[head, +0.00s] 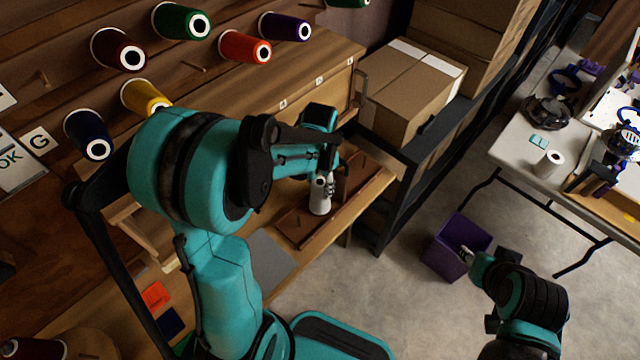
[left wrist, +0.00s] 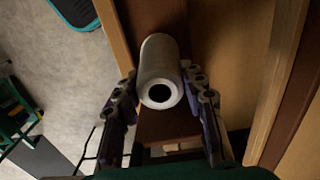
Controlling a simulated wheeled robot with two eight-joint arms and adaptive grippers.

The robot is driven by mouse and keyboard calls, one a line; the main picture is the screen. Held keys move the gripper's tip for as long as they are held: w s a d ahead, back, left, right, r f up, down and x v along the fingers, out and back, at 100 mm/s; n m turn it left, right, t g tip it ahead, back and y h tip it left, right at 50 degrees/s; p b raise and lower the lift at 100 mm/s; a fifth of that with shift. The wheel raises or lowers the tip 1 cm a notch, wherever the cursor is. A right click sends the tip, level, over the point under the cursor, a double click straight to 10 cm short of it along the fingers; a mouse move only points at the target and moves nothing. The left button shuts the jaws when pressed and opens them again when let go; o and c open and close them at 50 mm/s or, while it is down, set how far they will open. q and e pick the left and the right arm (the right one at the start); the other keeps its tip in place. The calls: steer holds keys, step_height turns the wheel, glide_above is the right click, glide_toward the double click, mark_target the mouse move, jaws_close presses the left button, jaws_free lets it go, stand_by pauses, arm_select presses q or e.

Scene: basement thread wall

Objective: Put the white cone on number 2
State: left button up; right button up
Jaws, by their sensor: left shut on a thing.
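A white cone (head: 320,200) is between the fingers of my left gripper (head: 325,182), over a brown wooden tray (head: 295,228) on the workbench. In the left wrist view the white cone (left wrist: 160,62) lies between both fingers of the left gripper (left wrist: 160,82), its dark hole facing the camera. Whether the cone touches the tray I cannot tell. My right gripper (head: 469,254) is low at the right, by the purple bin; its fingers are too small to read. I cannot make out a number 2.
Coloured cones, such as the orange one (head: 245,47), sit on the wall pegs; a bare peg (head: 193,66) shows. Cardboard boxes (head: 412,85) stand on a dark shelf. A purple bin (head: 455,245) is on the floor. Another white spool (head: 549,164) stands on the right table (head: 510,150).

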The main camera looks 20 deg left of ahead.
stand_by(0.4)
arm_select(q)
steer(key=shift+f+b, duration=0.35)
steer(key=o, duration=1.1)
steer(key=shift+r, duration=0.1)
steer(key=shift+o, duration=0.2)
step_height(320, 180, up, 12)
steer(key=s+d+n+t, duration=0.3)
steer(key=s+t, duration=0.4)
steer(key=s, duration=0.3)
steer(key=shift+s+d+r+n, duration=0.15)
steer(key=shift+s+d+n, duration=0.25)
steer(key=shift+d, duration=0.3)
